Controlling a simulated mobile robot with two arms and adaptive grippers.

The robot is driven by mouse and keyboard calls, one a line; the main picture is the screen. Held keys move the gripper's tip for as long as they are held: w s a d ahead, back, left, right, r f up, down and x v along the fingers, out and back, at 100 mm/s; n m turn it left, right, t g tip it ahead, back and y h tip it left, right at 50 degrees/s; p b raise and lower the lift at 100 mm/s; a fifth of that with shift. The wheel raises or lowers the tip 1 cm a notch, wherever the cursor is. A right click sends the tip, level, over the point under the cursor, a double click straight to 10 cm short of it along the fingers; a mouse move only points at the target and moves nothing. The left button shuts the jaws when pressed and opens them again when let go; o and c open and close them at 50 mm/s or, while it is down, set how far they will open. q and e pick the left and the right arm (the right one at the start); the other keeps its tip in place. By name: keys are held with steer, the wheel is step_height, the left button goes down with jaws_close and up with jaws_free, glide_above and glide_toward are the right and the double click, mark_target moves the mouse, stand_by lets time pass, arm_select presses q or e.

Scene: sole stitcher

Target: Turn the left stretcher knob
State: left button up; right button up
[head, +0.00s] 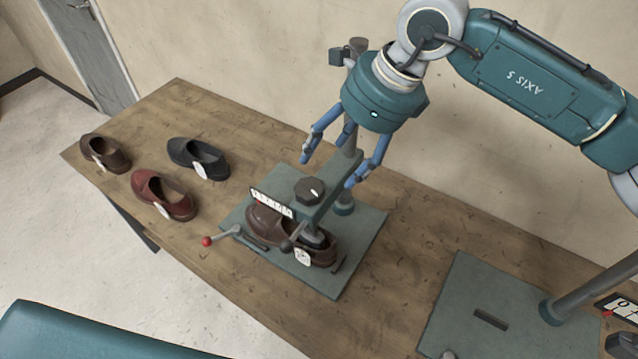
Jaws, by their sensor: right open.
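The left stretcher stands on the wooden table, with a grey-green base plate (352,262), a post and an arm over a brown shoe (262,222). Its dark faceted knob (309,190) with a white mark sits on top of the arm, beside a white scale strip (270,202). My right gripper (330,169) comes in from the upper right, its blue fingers open and spread. It appears above and slightly right of the knob, with nothing between its fingers. Whether a fingertip touches the stretcher's arm or post cannot be told. My left gripper is out of view.
A second stretcher's base (462,290) stands at the right, partly cut off. A dark brown shoe (104,153), a red shoe (163,194) and a black shoe (199,159) lie on the table's left. A red-tipped lever (222,235) juts from the left stretcher. Wall behind the table.

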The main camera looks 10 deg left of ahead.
mark_target(312, 188)
steer(key=p+x, duration=0.4)
steer(key=x, duration=0.5)
steer(key=shift+s+a, duration=0.1)
steer(key=shift+a+f, duration=0.1)
steer(key=shift+f, duration=0.45)
steer(key=shift+c, duration=0.2)
